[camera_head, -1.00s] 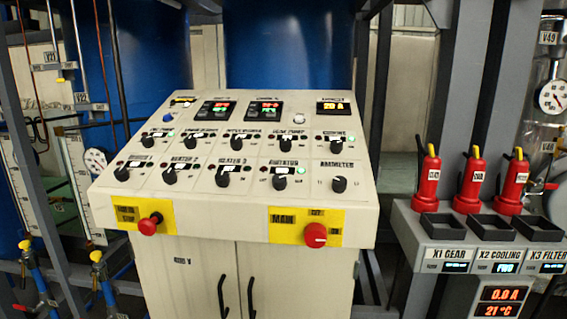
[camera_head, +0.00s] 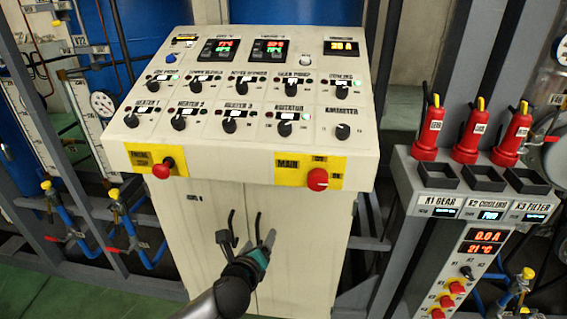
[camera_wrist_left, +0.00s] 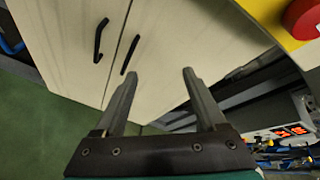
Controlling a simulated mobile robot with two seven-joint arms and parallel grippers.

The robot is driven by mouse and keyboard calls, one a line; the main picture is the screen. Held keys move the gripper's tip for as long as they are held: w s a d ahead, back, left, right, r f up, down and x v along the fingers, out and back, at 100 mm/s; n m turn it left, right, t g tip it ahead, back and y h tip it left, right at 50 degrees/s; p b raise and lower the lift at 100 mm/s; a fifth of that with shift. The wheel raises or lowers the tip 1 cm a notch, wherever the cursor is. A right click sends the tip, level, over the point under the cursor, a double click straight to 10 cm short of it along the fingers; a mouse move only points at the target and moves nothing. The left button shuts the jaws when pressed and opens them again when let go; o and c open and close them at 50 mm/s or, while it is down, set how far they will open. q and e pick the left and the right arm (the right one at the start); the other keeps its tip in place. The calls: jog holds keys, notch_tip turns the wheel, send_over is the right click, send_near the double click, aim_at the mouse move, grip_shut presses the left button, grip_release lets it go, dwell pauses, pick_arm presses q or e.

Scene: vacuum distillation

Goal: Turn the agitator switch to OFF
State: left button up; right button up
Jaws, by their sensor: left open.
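The agitator switch (camera_head: 285,127) is a black knob in the lower row of the sloped control panel (camera_head: 205,95), between the heater 3 knob (camera_head: 231,125) and the ammeter knob (camera_head: 343,131). A green lamp glows beside it. My left gripper (camera_head: 250,236) is in front of the cabinet doors, below the panel and well apart from the switch. In the left wrist view its two fingers (camera_wrist_left: 156,88) are spread with nothing between them. My right gripper does not show.
A red main knob (camera_head: 317,179) and a red emergency button (camera_head: 161,170) stick out from the panel's front edge. Black door handles (camera_head: 231,223) are close to my left gripper. Red plugs (camera_head: 430,135) stand on a grey unit at the right.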

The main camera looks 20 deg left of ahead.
aim_at(283, 130)
pick_arm(q)
notch_tip(283, 130, up, 23)
jog(key=d+m+t+p, duration=0.2)
jog(key=d+m+t, duration=0.1)
jog(key=m+t, duration=0.3)
jog(key=shift+m+g, duration=0.6)
jog(key=shift+m, duration=0.1)
jog(key=w+a, duration=0.1)
jog(key=w, duration=0.9)
jog(key=w+a, duration=0.1)
jog(key=w, duration=0.4)
jog(key=shift+a+f+b, duration=0.1)
jog(key=shift+a+b, duration=0.2)
jog(key=shift+b, duration=0.1)
grip_shut()
